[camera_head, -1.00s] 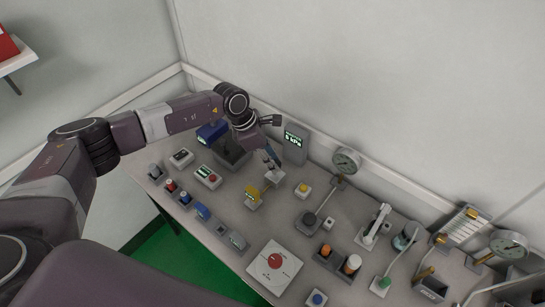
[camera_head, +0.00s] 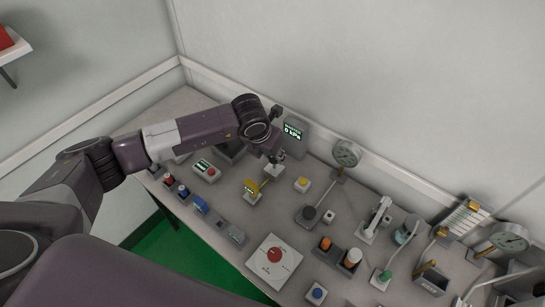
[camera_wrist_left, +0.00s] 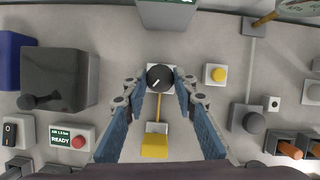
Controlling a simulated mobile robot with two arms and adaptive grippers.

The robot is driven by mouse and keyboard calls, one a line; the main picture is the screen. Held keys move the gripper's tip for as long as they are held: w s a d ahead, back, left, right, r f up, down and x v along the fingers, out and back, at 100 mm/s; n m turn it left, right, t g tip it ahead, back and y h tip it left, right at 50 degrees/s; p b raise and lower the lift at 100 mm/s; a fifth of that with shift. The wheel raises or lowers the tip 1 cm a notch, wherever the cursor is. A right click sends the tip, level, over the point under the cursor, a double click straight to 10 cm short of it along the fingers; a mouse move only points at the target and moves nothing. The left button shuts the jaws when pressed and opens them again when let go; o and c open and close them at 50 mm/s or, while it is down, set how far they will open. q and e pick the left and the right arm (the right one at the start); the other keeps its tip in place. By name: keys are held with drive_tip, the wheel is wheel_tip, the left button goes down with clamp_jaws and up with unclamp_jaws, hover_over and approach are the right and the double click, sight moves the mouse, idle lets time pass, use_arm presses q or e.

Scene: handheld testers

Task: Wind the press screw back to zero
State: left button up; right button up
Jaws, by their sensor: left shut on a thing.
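A dark round knob (camera_wrist_left: 160,78) with a white pointer line sits on a small pale base (camera_head: 275,172) on the bench. I take it for the press screw. In the wrist view its pointer slants up to the right. My left gripper (camera_wrist_left: 160,82) reaches down from above, its two blue-grey fingers shut on either side of the knob; it also shows in the head view (camera_head: 273,162), where it and the arm mostly hide the knob. A grey display box (camera_head: 301,145) behind the knob has a green screen (camera_head: 292,130) that appears to read 0 kPa. My right gripper is out of view.
A yellow block (camera_wrist_left: 154,146) is joined to the knob's base by a thin yellow rod. A yellow button (camera_head: 302,185) stands to the right, a dark box (camera_wrist_left: 59,78) to the left. A red-button panel (camera_head: 273,262), a gauge (camera_head: 346,152) and several other testers crowd the bench.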

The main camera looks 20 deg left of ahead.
use_arm(q)
drive_tip(key=n+b, duration=0.1)
drive_tip(key=n+y+b, duration=0.1)
drive_tip(key=n, duration=0.1)
drive_tip(key=n+b, duration=0.1)
drive_tip(key=shift+d+f+y, duration=0.2)
drive_tip(key=shift+d+y, duration=0.05)
drive_tip(key=shift+y, duration=0.15)
drive_tip(key=shift+r+n+y+b, duration=0.1)
drive_tip(key=shift+n+y+b, duration=0.4)
drive_tip(key=shift+n+b, duration=0.95)
drive_tip(key=shift+n, duration=0.35)
drive_tip(key=o, duration=1.2)
drive_tip(key=shift+c, duration=0.2)
drive_tip(key=shift+r, duration=0.1)
